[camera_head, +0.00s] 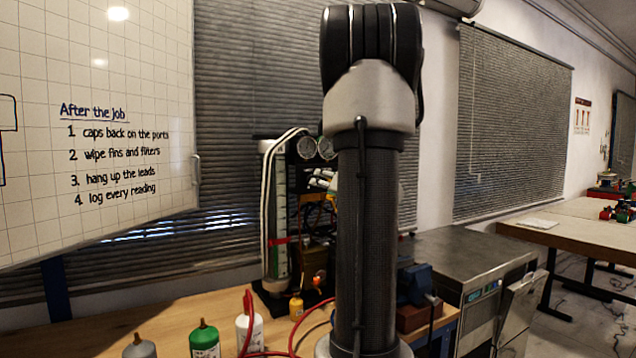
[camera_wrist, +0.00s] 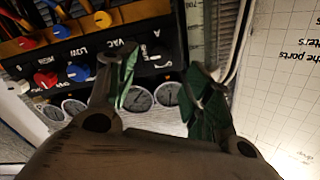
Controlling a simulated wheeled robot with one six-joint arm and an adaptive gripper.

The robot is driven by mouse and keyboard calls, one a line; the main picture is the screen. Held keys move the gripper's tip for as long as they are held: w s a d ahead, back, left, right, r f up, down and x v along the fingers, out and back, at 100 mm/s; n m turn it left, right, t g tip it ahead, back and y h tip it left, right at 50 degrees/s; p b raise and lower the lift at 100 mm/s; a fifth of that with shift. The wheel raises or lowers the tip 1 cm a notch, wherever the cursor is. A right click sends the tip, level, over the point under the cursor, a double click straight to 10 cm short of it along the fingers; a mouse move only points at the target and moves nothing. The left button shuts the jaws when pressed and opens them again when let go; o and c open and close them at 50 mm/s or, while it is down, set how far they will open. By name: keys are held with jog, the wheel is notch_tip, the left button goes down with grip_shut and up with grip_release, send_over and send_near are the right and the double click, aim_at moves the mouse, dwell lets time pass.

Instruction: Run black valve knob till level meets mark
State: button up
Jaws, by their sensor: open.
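The gauge rig (camera_head: 313,205) stands at the back of the bench, partly hidden by my arm. Its upright sight tube (camera_head: 281,215) has a scale and a red mark band (camera_head: 283,241); I cannot make out the liquid level. In the wrist view my gripper (camera_wrist: 161,68) is open, its green-padded fingers apart with nothing seen between them. A dark knob shape (camera_wrist: 157,50), probably the black valve knob, shows on the panel just beyond the fingertips, beside the VAC label. Contact cannot be told. The knob is hidden in the head view.
In the wrist view, a red knob (camera_wrist: 45,79), a blue knob (camera_wrist: 76,73) and a yellow knob (camera_wrist: 103,19) sit nearby, with round gauges (camera_wrist: 140,98) below. Bottles, including a green one (camera_head: 204,341), and a red hose (camera_head: 297,325) occupy the bench front. A whiteboard (camera_head: 95,120) hangs left.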

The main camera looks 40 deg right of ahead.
jog(key=v, duration=0.4)
jog(key=shift+s, duration=0.2)
